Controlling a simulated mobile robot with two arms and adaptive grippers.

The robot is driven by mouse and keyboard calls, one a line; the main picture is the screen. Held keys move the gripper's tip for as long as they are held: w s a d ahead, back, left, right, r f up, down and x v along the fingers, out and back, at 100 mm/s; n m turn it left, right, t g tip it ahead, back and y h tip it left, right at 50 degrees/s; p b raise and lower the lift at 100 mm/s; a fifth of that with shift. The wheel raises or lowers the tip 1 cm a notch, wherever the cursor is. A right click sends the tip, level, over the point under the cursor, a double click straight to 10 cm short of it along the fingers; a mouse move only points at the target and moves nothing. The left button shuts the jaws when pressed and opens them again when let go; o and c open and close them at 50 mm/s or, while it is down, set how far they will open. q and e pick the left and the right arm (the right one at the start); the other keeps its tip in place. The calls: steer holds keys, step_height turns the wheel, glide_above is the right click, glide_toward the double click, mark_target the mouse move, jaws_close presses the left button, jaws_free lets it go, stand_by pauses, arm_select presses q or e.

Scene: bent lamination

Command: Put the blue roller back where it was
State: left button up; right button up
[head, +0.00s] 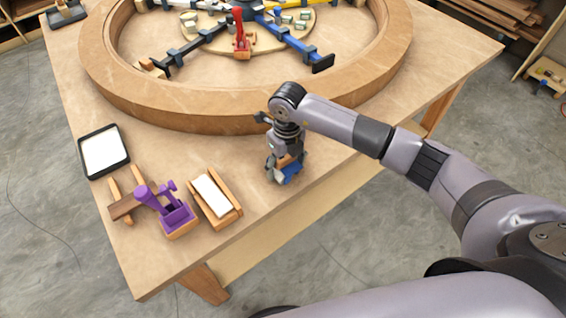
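The blue roller (291,172) is at the right front part of the table, right below my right gripper (284,168). Only some blue and a bit of wood-coloured part show between and below the fingers. The gripper points down and hides most of the roller. I cannot tell whether the fingers are closed on it, or whether it touches the table top. My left gripper is out of view.
A wooden ring (240,108) with clamps inside fills the back of the table (225,255). At the front left are a black-rimmed tray (123,170), a purple tool (178,218) and a wooden holder with a white pad (211,196). The table between holder and gripper is clear.

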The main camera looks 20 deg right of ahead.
steer(key=shift+o, duration=0.9)
steer(key=shift+w, duration=0.1)
steer(key=shift+r, duration=0.1)
steer(key=shift+r, duration=0.1)
steer(key=shift+r+p, duration=0.6)
steer(key=shift+p, duration=0.05)
steer(key=r+b, duration=0.1)
steer(key=r, duration=0.4)
steer(key=r+b, duration=0.1)
steer(key=r, duration=0.4)
steer(key=shift+w+d+r+b, duration=0.1)
steer(key=shift+d+r+b, duration=0.1)
steer(key=shift+r+b, duration=0.2)
steer(key=shift+r, duration=0.55)
